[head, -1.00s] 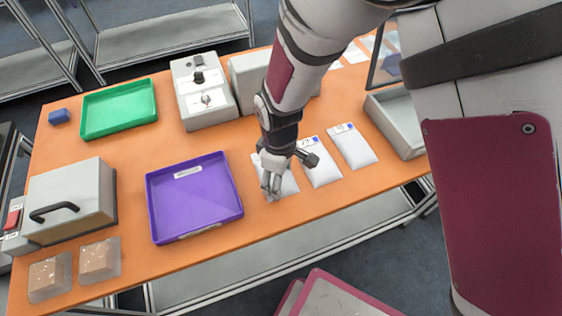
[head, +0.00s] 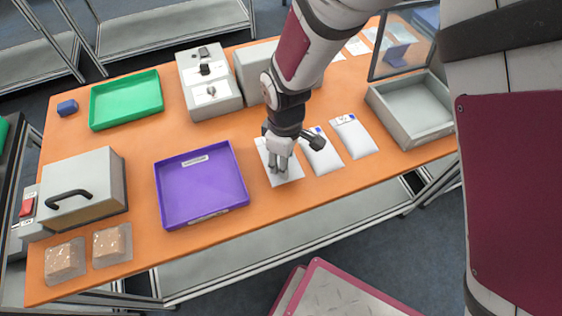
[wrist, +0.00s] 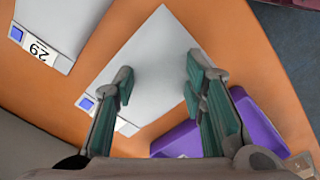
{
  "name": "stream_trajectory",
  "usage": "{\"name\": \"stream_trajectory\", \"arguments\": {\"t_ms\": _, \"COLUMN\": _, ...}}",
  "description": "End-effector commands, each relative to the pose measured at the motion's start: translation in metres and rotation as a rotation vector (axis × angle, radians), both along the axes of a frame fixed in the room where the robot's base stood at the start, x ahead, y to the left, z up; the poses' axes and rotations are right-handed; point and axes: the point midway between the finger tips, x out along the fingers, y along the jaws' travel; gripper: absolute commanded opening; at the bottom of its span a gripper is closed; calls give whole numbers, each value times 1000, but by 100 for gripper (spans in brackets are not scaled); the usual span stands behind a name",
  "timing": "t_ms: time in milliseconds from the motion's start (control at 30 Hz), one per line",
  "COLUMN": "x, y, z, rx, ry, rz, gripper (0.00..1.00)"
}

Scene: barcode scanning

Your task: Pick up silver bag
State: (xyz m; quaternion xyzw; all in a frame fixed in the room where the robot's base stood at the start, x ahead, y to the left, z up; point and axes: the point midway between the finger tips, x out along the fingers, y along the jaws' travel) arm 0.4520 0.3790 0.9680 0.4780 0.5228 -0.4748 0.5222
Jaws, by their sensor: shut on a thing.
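The silver bag (head: 292,172) is a flat, pale packet, the leftmost of three in a row on the orange table. In the wrist view the silver bag (wrist: 152,45) fills the middle, with a blue-marked label partly hidden by a finger. My gripper (head: 276,168) is down at this bag, pointing at the table. In the wrist view my gripper (wrist: 160,80) has its two green-padded fingers on either side of the bag, shut on it. I cannot tell whether the bag is clear of the table.
A second pale bag (head: 322,158) lies close on the right, with a third (head: 354,138) beyond it. A purple tray (head: 200,188) is close on the left. A green tray (head: 126,98), a grey machine (head: 210,98) and a grey open box (head: 412,108) stand around.

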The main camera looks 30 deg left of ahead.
Motion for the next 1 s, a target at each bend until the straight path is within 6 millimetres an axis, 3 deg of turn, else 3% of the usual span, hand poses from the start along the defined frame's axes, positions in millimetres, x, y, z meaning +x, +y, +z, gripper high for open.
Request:
{"name": "stream_trajectory", "arguments": {"t_ms": 33, "x": -18, "y": -8, "z": 4, "rx": -7, "ry": 5, "rz": 2, "gripper": 9}}
{"name": "stream_trajectory", "arguments": {"t_ms": 300, "x": -79, "y": -43, "z": 12, "rx": -7, "ry": 5, "rz": 1, "gripper": 9}}
{"name": "stream_trajectory", "arguments": {"t_ms": 500, "x": -110, "y": -63, "z": 13, "rx": -5, "ry": 5, "rz": 0, "gripper": 9}}
{"name": "stream_trajectory", "arguments": {"t_ms": 733, "x": -127, "y": -75, "z": 13, "rx": -4, "ry": 4, "rz": 2, "gripper": 9}}
{"name": "stream_trajectory", "arguments": {"t_ms": 1000, "x": -125, "y": -75, "z": 13, "rx": -2, "ry": 2, "rz": 1, "gripper": 9}}
